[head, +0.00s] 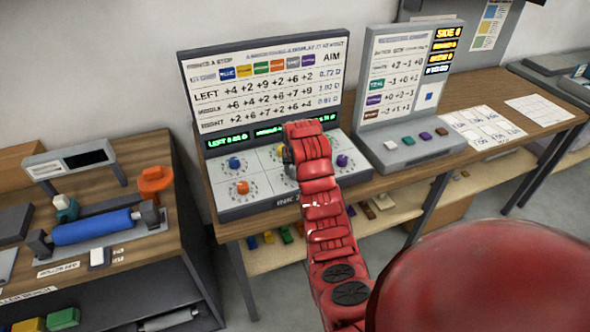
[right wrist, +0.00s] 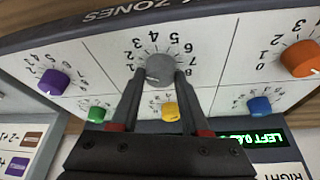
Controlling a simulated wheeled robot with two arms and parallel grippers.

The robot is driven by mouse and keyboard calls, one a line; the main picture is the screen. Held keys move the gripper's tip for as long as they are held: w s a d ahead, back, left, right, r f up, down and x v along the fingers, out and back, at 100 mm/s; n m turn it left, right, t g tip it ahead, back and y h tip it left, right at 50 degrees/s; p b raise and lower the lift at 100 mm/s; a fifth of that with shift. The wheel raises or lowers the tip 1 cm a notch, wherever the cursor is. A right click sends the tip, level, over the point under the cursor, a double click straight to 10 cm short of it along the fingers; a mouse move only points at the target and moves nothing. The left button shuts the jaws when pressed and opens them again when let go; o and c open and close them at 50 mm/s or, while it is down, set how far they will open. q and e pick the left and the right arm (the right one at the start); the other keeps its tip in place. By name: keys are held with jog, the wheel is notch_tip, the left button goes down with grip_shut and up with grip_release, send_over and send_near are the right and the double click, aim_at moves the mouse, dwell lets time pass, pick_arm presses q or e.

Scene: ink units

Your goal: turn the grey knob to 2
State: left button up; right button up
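The grey knob (right wrist: 159,72) shows upside down in the right wrist view, on a white dial numbered in black. It has a pale pointer mark towards the low-number side at the left of that picture; the exact number is hard to read. My right gripper (right wrist: 160,76) has one dark finger on each side of the knob, and its fingertips look to be against its sides. In the head view my right gripper (head: 288,158) is at the panel, and my red arm mostly hides the grey knob. My left gripper is in neither view.
The panel carries blue (head: 234,163), orange (head: 242,187) and purple (head: 342,160) knobs; yellow (right wrist: 171,111) and green (right wrist: 97,113) ones show in the wrist view. A console (head: 408,150) with coloured buttons stands right. A blue roller (head: 92,227) is on the left bench.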

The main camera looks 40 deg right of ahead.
jog(key=o, duration=0.4)
jog(key=shift+r, duration=0.1)
jog(key=shift+s+r, duration=0.1)
jog(key=shift+r, duration=0.15)
jog(key=v, duration=0.3)
jog(key=shift+r, duration=0.4)
jog(key=p+v, duration=0.8)
jog(key=v, duration=0.5)
jog(key=shift+s+a+f, duration=0.1)
jog(key=shift+s, duration=0.05)
